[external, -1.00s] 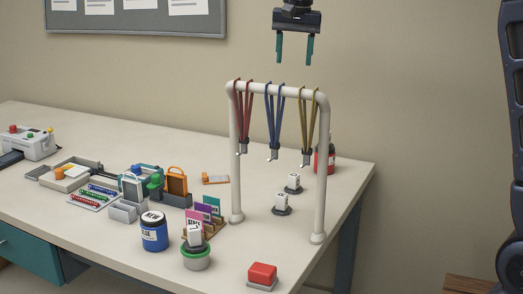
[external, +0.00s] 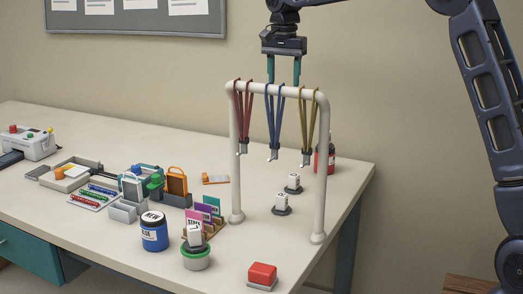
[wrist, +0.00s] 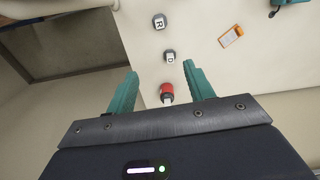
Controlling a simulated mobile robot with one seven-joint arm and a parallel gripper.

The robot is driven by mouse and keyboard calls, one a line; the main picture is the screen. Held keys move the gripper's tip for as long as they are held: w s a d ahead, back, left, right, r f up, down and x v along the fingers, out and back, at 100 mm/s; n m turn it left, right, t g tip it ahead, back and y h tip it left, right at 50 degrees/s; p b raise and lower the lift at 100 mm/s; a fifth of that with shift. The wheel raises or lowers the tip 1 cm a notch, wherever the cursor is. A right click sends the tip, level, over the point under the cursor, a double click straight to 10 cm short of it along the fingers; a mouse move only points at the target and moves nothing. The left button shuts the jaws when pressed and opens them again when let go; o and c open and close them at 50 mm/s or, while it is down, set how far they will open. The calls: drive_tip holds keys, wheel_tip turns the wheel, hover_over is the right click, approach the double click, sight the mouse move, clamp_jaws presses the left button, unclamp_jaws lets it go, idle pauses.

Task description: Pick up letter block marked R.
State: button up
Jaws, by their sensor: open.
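In the wrist view the white letter block marked R (wrist: 159,22) stands on a dark round base near the top edge. It appears to be the nearer of two small blocks under the hanging rack in the external view (external: 281,200). A second white block (wrist: 170,57), its letter hard to read, stands between it and a red bottle; it also shows in the external view (external: 293,181). My gripper (external: 284,80) is open and empty, high up at the level of the rack's top bar and seemingly behind it. Its two teal fingers (wrist: 160,75) show apart in the wrist view.
The white rack (external: 322,170) carries red, blue and yellow lanyards with clips. The red bottle (external: 331,158) stands near the table's right edge. A red button (external: 262,273), a blue jar (external: 154,232) and a green-rimmed pot (external: 196,259) holding another block are in front.

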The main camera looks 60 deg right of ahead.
sight(282, 195)
wheel_tip(282, 195, down, 36)
drive_tip(key=shift+a+r, duration=0.1)
drive_tip(key=shift+r, duration=0.15)
clamp_jaws()
idle(0.4)
